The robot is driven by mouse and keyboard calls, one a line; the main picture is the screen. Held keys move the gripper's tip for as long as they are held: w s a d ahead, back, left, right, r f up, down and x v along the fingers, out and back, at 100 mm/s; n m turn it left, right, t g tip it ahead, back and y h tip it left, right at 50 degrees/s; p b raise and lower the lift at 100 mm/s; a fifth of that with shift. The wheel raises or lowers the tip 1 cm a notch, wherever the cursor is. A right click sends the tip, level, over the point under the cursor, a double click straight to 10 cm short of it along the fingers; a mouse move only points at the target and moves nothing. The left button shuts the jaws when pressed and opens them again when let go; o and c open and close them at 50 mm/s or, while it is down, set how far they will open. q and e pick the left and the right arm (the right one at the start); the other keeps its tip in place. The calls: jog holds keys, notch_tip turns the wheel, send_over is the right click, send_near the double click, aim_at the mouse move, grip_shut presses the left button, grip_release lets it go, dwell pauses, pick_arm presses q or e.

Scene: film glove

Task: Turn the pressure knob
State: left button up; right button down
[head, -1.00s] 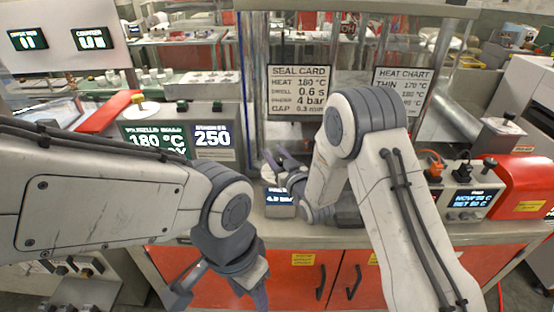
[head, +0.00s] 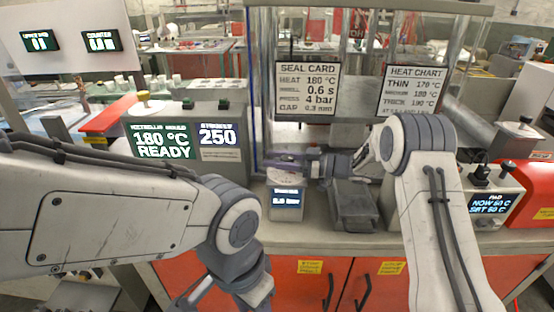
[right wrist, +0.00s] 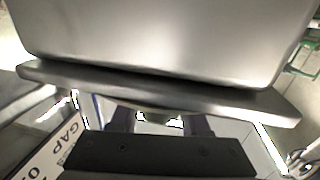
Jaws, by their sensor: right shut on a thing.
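The pressure unit (head: 286,205) is a small grey box with a lit blue display at the bench's front middle. Its reading ends in "bar", but the digits are too small to be sure of. My right gripper (head: 284,166) is low over the unit's top, its fingers pointing left. It is shut on the pressure knob, which the gripper mostly hides in the head view. In the right wrist view a pale sliver of the knob (right wrist: 160,114) shows between the dark fingers, below a large grey metal surface. My left gripper (head: 228,298) hangs at the bottom edge, fingers apart, partly cut off.
A grey block (head: 353,205) like a pedal stands just right of the pressure unit. The heater box (head: 190,130) reading "180 °C READY" is to the left. Seal card (head: 307,88) and heat chart (head: 411,90) stand behind. A red machine (head: 528,190) is at right.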

jog(key=n+g, duration=0.1)
jog(key=g, duration=0.1)
jog(key=n+g+b, duration=0.1)
jog(key=n+g, duration=0.1)
jog(key=shift+s+g, duration=0.4)
jog(key=shift+s+n+g, duration=0.2)
jog(key=shift+n+g, duration=0.5)
jog(key=shift+g, duration=0.4)
jog(key=shift+r, duration=0.1)
jog(key=shift+c, duration=1.9)
grip_release()
jog(key=shift+a, duration=0.1)
